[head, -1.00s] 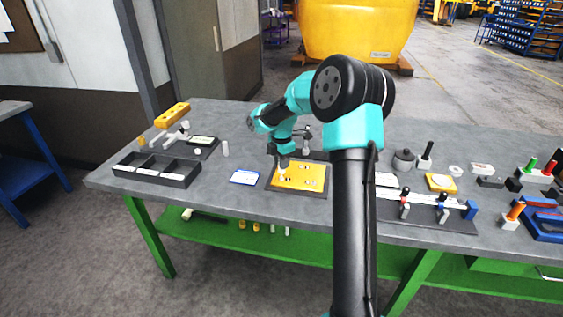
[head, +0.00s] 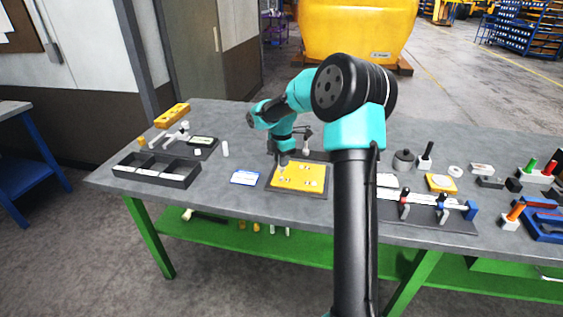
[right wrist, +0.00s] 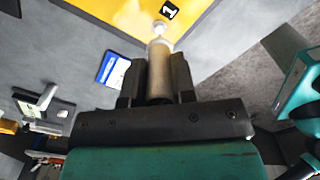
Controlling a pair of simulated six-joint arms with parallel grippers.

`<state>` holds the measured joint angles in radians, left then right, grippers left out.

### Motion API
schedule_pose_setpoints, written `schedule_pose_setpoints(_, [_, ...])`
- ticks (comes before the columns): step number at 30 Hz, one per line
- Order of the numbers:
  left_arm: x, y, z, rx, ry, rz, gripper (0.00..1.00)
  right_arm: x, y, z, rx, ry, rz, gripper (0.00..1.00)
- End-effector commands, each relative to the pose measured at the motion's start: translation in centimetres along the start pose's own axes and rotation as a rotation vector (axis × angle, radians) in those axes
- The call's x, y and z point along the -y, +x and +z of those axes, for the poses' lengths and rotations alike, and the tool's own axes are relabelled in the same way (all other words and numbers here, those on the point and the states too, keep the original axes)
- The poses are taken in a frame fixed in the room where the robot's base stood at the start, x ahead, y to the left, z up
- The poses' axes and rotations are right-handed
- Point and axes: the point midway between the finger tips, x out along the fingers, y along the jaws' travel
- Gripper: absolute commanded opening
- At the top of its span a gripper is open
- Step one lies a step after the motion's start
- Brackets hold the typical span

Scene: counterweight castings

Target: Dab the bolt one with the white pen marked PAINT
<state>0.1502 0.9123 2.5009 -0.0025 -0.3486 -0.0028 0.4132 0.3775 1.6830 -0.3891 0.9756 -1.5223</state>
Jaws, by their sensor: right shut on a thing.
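My right gripper (head: 283,161) is shut on a pale, cylindrical pen, which fills the space between its fingers in the right wrist view (right wrist: 160,72). Any wording on the pen is not legible. The gripper is over the left part of a yellow plate (head: 312,176), which carries several small marked spots. In the right wrist view a black label "1" (right wrist: 169,11) is on the yellow plate just beyond the pen's far end. A small white round shape (right wrist: 160,27) is there; I cannot tell whether it is the pen's tip or bolt one's head. My left gripper is not in view.
A blue-and-white card (head: 244,177) lies left of the plate. A white cylinder (head: 225,149) stands behind it, and a black divided tray (head: 180,182) is further left. A fixture with clamps (head: 455,219) lies to the right, beyond my arm.

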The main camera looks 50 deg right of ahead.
Motion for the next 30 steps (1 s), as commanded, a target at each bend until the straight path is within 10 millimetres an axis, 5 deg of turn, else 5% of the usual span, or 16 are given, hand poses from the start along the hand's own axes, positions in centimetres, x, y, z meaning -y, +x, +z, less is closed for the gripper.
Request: schedule_pose_setpoints(30, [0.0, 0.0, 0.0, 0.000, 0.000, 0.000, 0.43, 0.0, -4.6, 0.0, 0.001, 0.000, 0.003, 0.05])
